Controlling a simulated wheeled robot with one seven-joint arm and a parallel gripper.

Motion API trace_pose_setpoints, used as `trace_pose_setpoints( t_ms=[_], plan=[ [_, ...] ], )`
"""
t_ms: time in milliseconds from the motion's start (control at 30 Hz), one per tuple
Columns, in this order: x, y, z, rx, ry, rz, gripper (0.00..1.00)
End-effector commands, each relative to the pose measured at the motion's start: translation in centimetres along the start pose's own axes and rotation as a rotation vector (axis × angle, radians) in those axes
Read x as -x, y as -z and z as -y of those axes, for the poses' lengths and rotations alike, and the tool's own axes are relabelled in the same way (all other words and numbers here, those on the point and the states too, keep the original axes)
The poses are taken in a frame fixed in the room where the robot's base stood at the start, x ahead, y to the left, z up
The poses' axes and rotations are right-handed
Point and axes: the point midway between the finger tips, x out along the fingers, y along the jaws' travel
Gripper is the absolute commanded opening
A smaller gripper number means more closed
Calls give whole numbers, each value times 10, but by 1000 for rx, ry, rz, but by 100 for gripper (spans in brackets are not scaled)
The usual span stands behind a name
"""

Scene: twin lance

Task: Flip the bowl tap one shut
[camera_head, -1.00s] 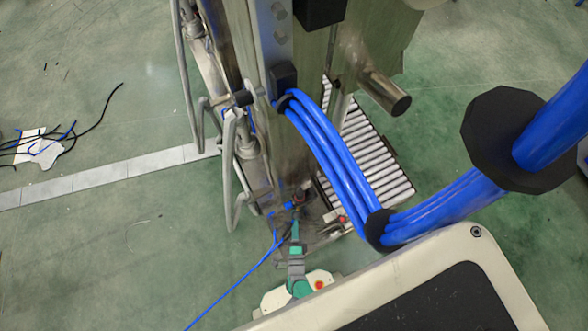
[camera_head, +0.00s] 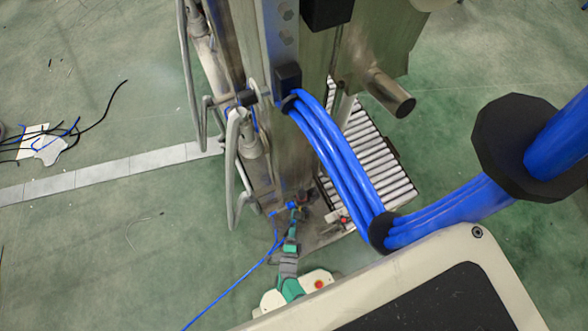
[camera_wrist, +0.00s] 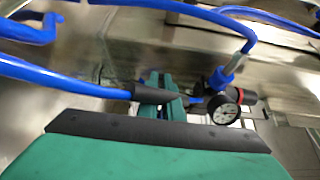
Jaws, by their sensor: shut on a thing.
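My gripper (camera_head: 295,213) reaches to the low fittings at the foot of the metal frame in the head view. In the wrist view its green fingers (camera_wrist: 163,97) are closed together on something mostly hidden between them, probably the tap's lever. A small blue fitting (camera_wrist: 195,101), which seems part of the tap assembly, sits just right of the fingers. A round pressure gauge (camera_wrist: 225,108) with a black and red knob (camera_wrist: 243,97) stands right of it. The tap's exact position cannot be told.
A thick blue hose bundle (camera_head: 335,150) arches beside the metal column (camera_head: 290,140). Bent grey pipes (camera_head: 232,165) stand at left, and a roller conveyor (camera_head: 375,155) lies behind. In the wrist view, blue hoses (camera_wrist: 60,75) run close by.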

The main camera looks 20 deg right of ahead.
Motion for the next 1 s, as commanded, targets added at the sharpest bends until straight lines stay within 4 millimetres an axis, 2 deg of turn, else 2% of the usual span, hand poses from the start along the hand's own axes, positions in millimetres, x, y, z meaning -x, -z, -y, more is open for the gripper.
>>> trace_pose_setpoints(
  t_ms=[433, 1000],
  plan=[
    [-4, -17, -2, -5, -7, -177, 0],
    [-7, -15, -2, 3, -7, -241, 0]
  ],
)
